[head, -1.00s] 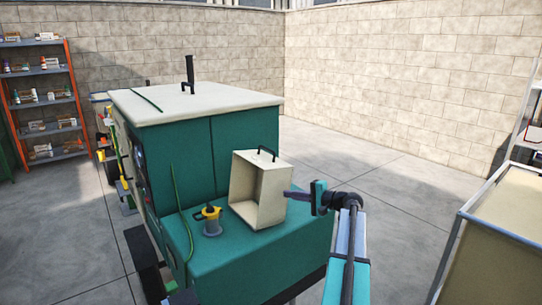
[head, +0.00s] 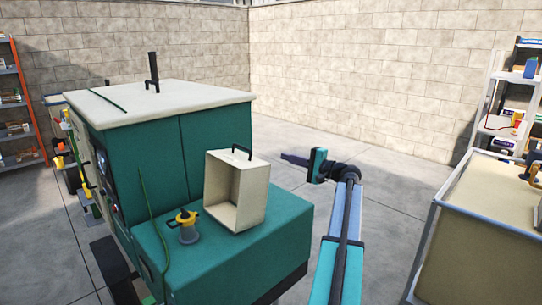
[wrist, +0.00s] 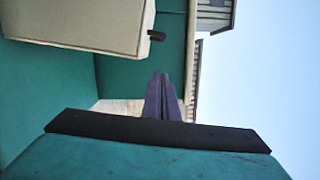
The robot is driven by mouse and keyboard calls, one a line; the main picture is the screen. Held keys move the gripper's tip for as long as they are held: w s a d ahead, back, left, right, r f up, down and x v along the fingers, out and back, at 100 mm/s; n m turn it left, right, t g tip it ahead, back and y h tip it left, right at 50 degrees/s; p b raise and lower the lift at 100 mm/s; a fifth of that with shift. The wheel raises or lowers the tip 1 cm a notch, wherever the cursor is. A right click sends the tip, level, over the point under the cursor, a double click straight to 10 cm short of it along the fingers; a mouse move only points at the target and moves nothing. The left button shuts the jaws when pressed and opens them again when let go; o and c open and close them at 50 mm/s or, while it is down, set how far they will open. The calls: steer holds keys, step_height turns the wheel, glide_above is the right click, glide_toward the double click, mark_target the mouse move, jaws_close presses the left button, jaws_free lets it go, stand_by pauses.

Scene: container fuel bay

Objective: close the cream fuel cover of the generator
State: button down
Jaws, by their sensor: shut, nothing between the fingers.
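The cream fuel cover (head: 237,183) is a box-like lid with a black handle (head: 241,150). It stands upright on the teal lower deck of the generator (head: 240,240), its hollow side facing toward me. A yellow and black filler (head: 186,228) stands exposed on the deck, left of the cover. My gripper (head: 284,157) is shut and empty, pointing left. In the head view it appears right of the cover's upper part, with a gap between them. In the wrist view the dark fingers (wrist: 161,80) are together, and the cover (wrist: 85,22) shows at upper left, apart from them.
The generator's taller body has a cream top (head: 165,100) with a black exhaust pipe (head: 153,68). A green hose (head: 148,215) hangs along its left side. A metal-framed bench (head: 490,205) stands at right, shelves (head: 515,105) behind it. Floor between generator and bench is clear.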

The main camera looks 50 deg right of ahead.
mark_target(260, 162)
steer(key=shift+w+a+r+p, duration=0.15)
steer(key=shift+w+a+p, duration=0.5)
steer(key=shift+w, duration=1.05)
steer(key=shift+w+a+r+p, duration=0.1)
steer(key=shift+w+a+p, duration=0.1)
steer(key=shift+w+a, duration=1.2)
steer(key=shift+w+a+r+p, duration=0.15)
steer(key=shift+w+a+p, duration=0.35)
steer(key=shift+w, duration=1.5)
steer(key=shift+s+r, duration=0.1)
steer(key=shift+s, duration=0.05)
